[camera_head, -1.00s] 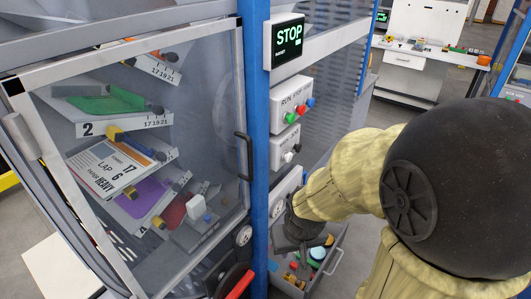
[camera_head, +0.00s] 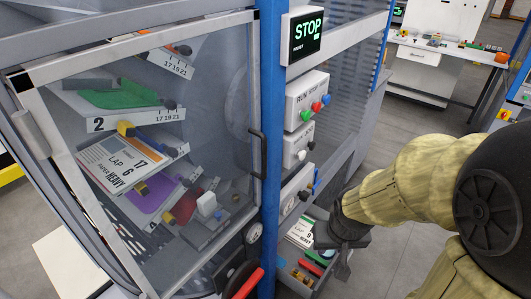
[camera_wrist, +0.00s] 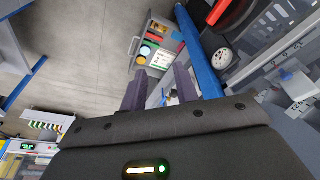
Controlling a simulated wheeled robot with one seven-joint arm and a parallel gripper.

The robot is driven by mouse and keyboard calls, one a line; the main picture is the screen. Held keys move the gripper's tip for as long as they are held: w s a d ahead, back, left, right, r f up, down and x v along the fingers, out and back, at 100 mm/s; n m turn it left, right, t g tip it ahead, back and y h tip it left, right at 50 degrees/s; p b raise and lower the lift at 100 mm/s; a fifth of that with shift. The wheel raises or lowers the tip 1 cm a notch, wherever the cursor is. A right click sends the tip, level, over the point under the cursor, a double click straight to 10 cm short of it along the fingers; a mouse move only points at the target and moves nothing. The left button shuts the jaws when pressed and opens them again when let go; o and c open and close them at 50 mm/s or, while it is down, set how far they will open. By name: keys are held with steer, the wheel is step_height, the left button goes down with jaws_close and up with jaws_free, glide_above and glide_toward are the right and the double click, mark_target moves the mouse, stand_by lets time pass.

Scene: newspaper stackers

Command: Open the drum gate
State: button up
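The drum gate (camera_head: 72,157) is a clear panel in a pale metal frame at the left of the head view, and it looks shut. Its black upright handle (camera_head: 257,153) is on the right side of the frame, close to the blue post. Through the panel I see tilted shelves with papers and a "LAP 6 / 17" card. My gripper (camera_head: 343,258) is right of the blue post, lower than the handle and well apart from it. In the wrist view my gripper (camera_wrist: 160,88) shows two dark fingers spread apart, with nothing held between them.
The blue post (camera_head: 271,120) stands between gate and gripper. Right of it are a STOP screen (camera_head: 302,40), a button box (camera_head: 307,97) and an open drawer (camera_wrist: 138,45) of small items. A red-handled lever (camera_head: 249,284) is low by the gate. Floor at right is clear.

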steer(key=w+d+r+n+t+y+p, duration=0.1)
steer(key=w+d+r+n+t, duration=0.2)
steer(key=w, duration=0.5)
steer(key=w+d+r+n+t+y+p, duration=0.15)
steer(key=w+t, duration=0.25)
steer(key=w, duration=0.4)
steer(key=s+a+r+n+y+p, duration=0.1)
steer(key=s+a+r+n+y, duration=0.1)
steer(key=r+n+y, duration=0.2)
steer(key=s+a+r+n+g+y+p, duration=0.1)
steer(key=s+a+r+n+y+p, duration=0.1)
steer(key=y, duration=0.7)
step_height(320, 180, up, 2)
steer(key=shift+s+a+r+n+g, duration=0.1)
steer(key=shift+s+a+n+g, duration=0.25)
steer(key=shift+s+n, duration=0.55)
steer(key=shift+w+y, duration=0.2)
steer(key=shift+y, duration=0.05)
steer(key=p, duration=0.6)
glide_above(264, 175)
steer(key=shift+w, duration=0.4)
